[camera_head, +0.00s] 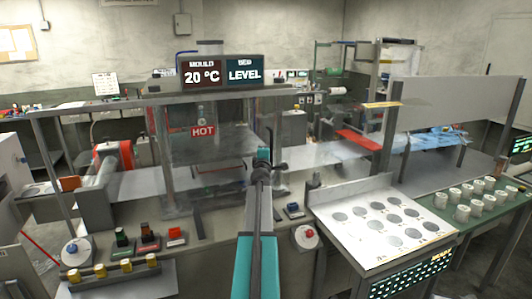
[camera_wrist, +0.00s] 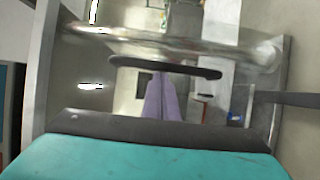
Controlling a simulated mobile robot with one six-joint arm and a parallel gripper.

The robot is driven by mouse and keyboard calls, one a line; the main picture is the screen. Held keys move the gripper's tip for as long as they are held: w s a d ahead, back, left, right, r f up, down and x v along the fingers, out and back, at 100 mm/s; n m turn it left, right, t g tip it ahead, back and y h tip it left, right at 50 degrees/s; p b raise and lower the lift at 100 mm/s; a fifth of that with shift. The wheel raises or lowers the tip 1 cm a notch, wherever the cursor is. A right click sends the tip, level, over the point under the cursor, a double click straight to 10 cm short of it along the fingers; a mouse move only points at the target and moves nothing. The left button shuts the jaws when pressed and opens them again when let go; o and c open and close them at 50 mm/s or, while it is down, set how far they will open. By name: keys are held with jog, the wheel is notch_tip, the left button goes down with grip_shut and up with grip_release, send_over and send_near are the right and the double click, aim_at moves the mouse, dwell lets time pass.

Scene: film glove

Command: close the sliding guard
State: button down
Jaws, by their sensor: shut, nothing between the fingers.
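The sliding guard (camera_head: 208,146) looks like a clear panel under the machine's top rail, left of my gripper, with a red HOT sign showing at it. Its exact edges are hard to make out. My gripper (camera_head: 263,160) is in front of the machine, near the panel's right side, with my arm partly hiding the area behind. In the wrist view, my narrow fingers (camera_wrist: 162,76) are together and empty. A dark bar with rounded ends (camera_wrist: 207,73), possibly the guard's handle, lies across their tips. I cannot tell whether they touch it.
A display (camera_head: 222,72) reads MOULD 20 °C and BED LEVEL. Buttons (camera_head: 148,238) and a red knob (camera_head: 306,235) line the machine's front. A white tray with round holes (camera_head: 360,252) and several pale cylinders (camera_head: 470,205) stand at the right. A post (camera_head: 160,150) stands left.

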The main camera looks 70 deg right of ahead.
jog(key=a+b, duration=0.3)
jog(key=a, duration=0.8)
jog(key=shift+a, duration=0.3)
jog(key=shift+r, duration=0.1)
dwell(0.7)
